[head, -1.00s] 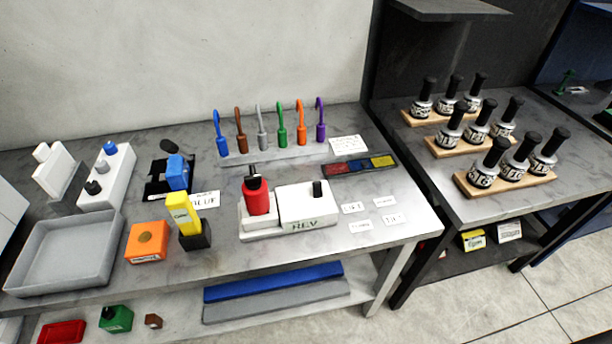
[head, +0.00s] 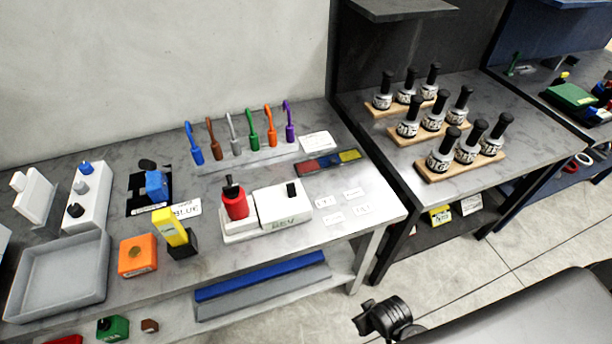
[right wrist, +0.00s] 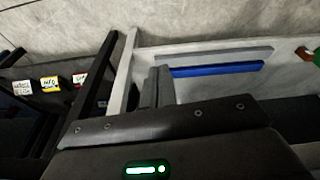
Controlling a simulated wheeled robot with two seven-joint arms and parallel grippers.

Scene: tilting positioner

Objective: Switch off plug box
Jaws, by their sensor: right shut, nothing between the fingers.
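I cannot tell for sure which thing is the plug box. A white unit (head: 283,205) with a small black upright knob stands near the front of the grey bench, with a red part (head: 235,203) with a black top at its left. A white block (head: 88,196) with blue, grey and black knobs stands at the back left. My right gripper (right wrist: 158,88) is shut and empty in the right wrist view, in front of the bench's lower shelf and apart from everything. My right arm shows at the bottom right of the head view. My left gripper is not in view.
On the bench (head: 225,258) are a grey tray (head: 60,290), an orange box (head: 138,256), a yellow part (head: 170,228) and a rack of coloured hooked tools (head: 250,158). A second table (head: 510,108) holds wooden racks of bottles.

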